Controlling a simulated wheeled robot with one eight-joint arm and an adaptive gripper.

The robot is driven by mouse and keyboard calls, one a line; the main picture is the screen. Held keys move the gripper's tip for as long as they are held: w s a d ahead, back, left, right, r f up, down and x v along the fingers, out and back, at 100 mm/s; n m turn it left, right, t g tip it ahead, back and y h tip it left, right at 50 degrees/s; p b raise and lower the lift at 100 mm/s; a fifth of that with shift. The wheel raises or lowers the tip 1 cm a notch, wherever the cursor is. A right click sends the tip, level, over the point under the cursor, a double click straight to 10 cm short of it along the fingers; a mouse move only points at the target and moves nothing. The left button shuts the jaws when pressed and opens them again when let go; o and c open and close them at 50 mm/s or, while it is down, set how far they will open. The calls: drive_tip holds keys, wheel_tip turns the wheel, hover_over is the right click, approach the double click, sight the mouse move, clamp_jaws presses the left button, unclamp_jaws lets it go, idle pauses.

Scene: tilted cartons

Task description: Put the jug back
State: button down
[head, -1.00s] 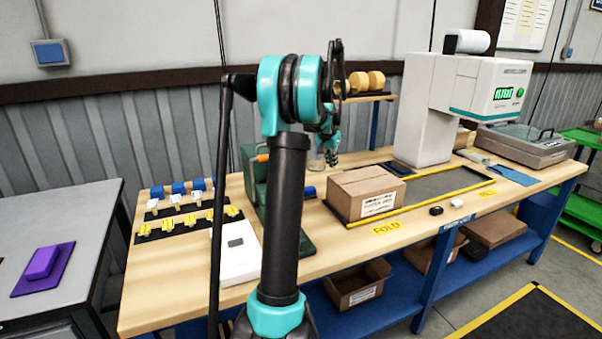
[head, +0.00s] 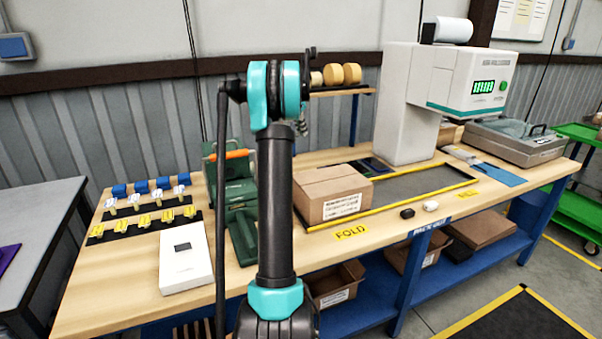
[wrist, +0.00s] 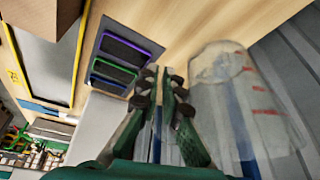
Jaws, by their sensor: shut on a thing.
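The clear jug (wrist: 240,95) with red marks on its side shows in the wrist view, tilted, just right of my gripper (wrist: 165,90). The dark green fingers are close together, shut on the jug at its near side, probably the handle; the exact contact is hard to see. In the head view my own arm mostly hides the gripper, and I cannot make out the jug there. A grey plate with purple- and green-outlined dark pads (wrist: 120,60) lies on the bench, left of the fingers in the wrist view.
A closed carton (head: 330,195) sits on the yellow-edged mat (head: 435,184). A white machine (head: 405,110) stands behind it. A green press (head: 228,190), a white device (head: 186,258) and racks of clips (head: 145,220) occupy the bench's left. A shelf (head: 340,91) holds rolls.

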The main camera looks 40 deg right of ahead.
wheel_tip(320, 180, down, 19)
drive_tip(key=shift+r, duration=0.15)
idle(0.4)
drive_tip(key=c, duration=2)
unclamp_jaws()
drive_tip(key=shift+c, duration=0.2)
drive_tip(key=o, duration=0.3)
drive_tip(key=v, duration=1.2)
